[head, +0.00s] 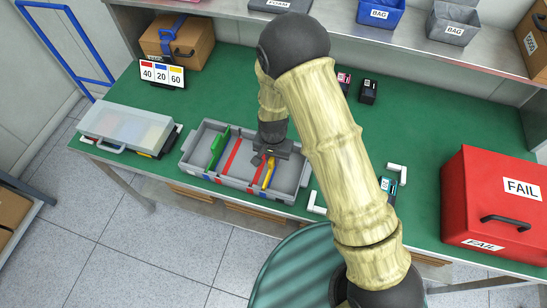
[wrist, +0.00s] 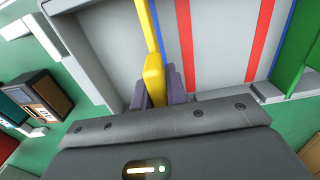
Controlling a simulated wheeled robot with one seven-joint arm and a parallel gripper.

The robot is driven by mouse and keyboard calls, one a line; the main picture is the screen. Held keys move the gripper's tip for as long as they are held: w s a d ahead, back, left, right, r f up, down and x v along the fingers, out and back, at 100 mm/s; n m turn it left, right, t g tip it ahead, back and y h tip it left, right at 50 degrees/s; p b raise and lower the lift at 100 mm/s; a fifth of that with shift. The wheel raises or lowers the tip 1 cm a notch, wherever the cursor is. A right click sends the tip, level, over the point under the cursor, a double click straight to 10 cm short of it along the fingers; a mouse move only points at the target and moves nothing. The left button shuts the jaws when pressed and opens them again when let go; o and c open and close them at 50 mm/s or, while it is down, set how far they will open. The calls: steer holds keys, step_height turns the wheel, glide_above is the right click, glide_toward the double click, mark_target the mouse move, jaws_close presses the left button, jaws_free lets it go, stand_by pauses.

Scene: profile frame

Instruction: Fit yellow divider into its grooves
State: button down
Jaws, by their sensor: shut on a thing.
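My gripper (head: 270,158) is shut on the yellow divider (head: 268,174), inside the right part of the grey tray (head: 292,180). In the wrist view the yellow divider (wrist: 152,68) stands between the two dark fingers (wrist: 155,88) and extends away over the tray floor. A blue stripe (wrist: 182,22) and a red stripe (wrist: 185,48) lie beside it on the floor. A green divider (head: 219,147) stands in the tray's left part. I cannot tell whether the yellow divider's ends sit in grooves; its lower edge is hidden.
A card reading 40, 20, 60 (head: 162,74) stands behind the tray. A clear-lidded case (head: 127,127) is to the left, a red FAIL box (head: 492,207) to the right. White corner brackets (head: 316,203) and small dark boxes (head: 368,91) lie near the tray.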

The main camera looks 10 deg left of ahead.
steer(key=shift+f+b, duration=0.55)
steer(key=shift+f, duration=0.3)
steer(key=c, duration=1.3)
jaws_free()
steer(key=shift+r, duration=0.15)
step_height(320, 180, up, 17)
steer(key=shift+r+b, duration=0.1)
steer(key=shift+b, duration=0.7)
steer(key=s+d+r+t, duration=0.1)
steer(key=s+d, duration=0.1)
steer(key=d, duration=0.6)
steer(key=s+d+r, duration=0.2)
steer(key=d, duration=0.7)
steer(key=s+d+r+n+t, duration=0.1)
steer(key=s+d+r, duration=0.1)
steer(key=d, duration=0.6)
steer(key=shift+s+d+r+t, duration=0.1)
steer(key=shift+s+d+t, duration=0.2)
steer(key=shift+s, duration=0.15)
